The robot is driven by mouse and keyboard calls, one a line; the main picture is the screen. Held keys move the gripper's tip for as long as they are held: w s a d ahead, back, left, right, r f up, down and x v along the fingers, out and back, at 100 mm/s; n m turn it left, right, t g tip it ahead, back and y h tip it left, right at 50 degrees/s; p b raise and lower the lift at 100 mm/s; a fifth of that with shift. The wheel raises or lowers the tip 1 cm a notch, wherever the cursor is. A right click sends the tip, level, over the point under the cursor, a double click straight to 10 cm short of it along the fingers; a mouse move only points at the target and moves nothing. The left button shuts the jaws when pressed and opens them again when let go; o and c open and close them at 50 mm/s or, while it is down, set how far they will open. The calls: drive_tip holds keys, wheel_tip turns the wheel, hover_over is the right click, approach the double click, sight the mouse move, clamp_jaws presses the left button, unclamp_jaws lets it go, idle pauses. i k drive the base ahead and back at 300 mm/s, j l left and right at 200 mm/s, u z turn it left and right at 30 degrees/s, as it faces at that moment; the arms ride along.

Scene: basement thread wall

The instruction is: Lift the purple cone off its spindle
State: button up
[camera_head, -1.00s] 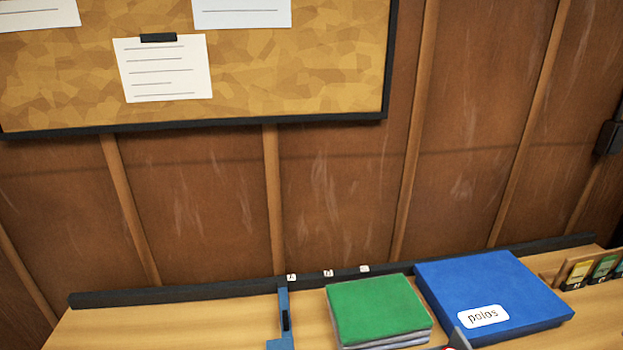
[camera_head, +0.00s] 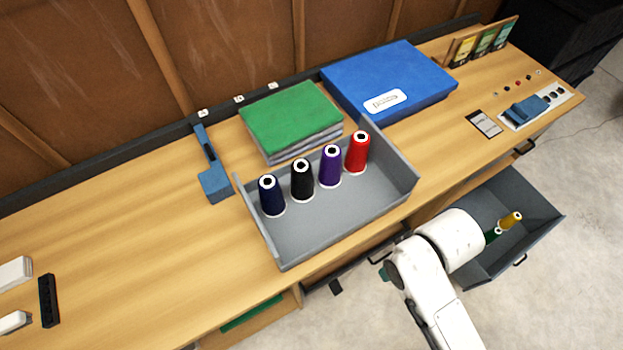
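The purple cone (camera_head: 330,167) stands upright in a grey tray (camera_head: 345,222) on the wooden bench. It is third from the left in a row, between a black cone (camera_head: 301,180) and a red cone (camera_head: 358,153). A navy cone (camera_head: 270,196) stands at the row's left end. The spindle under the purple cone is hidden. My white arm reaches in from the bottom right, in front of the bench and below the tray. My gripper's fingers cannot be made out.
Green folded cloths (camera_head: 291,118) and a blue box (camera_head: 388,80) lie behind the tray. A blue tool (camera_head: 212,175) lies left of it. An open grey drawer (camera_head: 535,215) with cones inside is at the right, beside my arm. The bench's left part (camera_head: 130,215) is mostly clear.

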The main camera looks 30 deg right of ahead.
sight(329, 177)
drive_tip(key=j+z, duration=0.55)
drive_tip(key=z, duration=0.2)
drive_tip(key=j+z, duration=0.35)
